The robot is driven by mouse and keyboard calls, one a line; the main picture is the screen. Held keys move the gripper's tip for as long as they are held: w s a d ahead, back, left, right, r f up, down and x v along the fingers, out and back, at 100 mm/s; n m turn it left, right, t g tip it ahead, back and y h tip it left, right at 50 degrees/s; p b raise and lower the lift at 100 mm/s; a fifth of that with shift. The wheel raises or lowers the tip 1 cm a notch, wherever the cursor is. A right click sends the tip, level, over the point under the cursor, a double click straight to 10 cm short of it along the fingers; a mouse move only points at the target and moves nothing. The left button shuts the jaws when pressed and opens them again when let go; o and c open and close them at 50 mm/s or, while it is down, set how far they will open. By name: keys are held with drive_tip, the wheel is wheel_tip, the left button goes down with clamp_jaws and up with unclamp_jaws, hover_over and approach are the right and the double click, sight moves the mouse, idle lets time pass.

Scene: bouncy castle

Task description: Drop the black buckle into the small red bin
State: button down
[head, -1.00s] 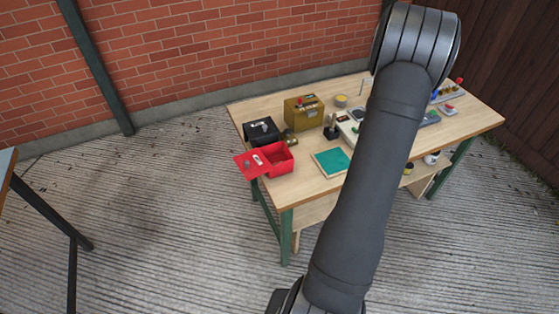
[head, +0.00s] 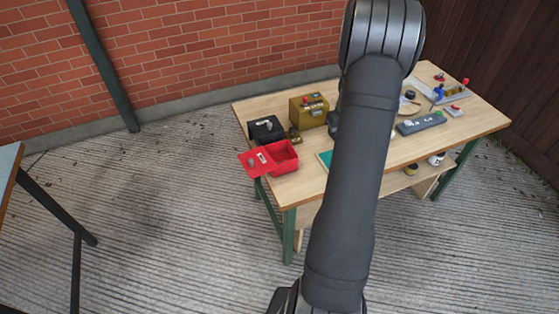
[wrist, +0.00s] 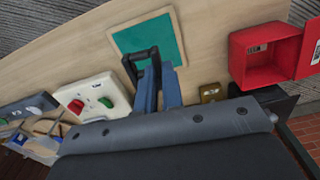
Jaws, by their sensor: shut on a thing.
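The small red bin (head: 284,158) stands at the left front corner of the workbench, its lid (head: 252,163) swung open to the left. In the wrist view the red bin (wrist: 262,62) is at the upper right, with its opening showing. My gripper (wrist: 157,72) has two blue-grey fingers that reach over the bench. It is shut on the black buckle (wrist: 137,57), a dark frame-like piece at the fingertips, seen in front of the teal mat. The gripper is apart from the bin, to its left in that view. In the head view my arm hides the grip.
The teal mat (wrist: 150,36) lies on the bench beside the bin. A black box (head: 265,129) and an olive-yellow box (head: 308,109) stand behind the bin. A white panel with red and green knobs (wrist: 95,100) is left in the wrist view. A grey device (head: 421,124) lies right of my arm.

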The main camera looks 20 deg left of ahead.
drive_tip(key=s+a, duration=0.4)
drive_tip(key=a, duration=0.5)
drive_tip(key=s+a, duration=0.3)
drive_tip(key=a, duration=0.6)
drive_tip(key=shift+s+f, duration=0.15)
drive_tip(key=shift+f, duration=2.45)
drive_tip(key=c, duration=1.5)
unclamp_jaws()
wheel_tip(320, 180, up, 18)
drive_tip(key=shift+f, duration=0.25)
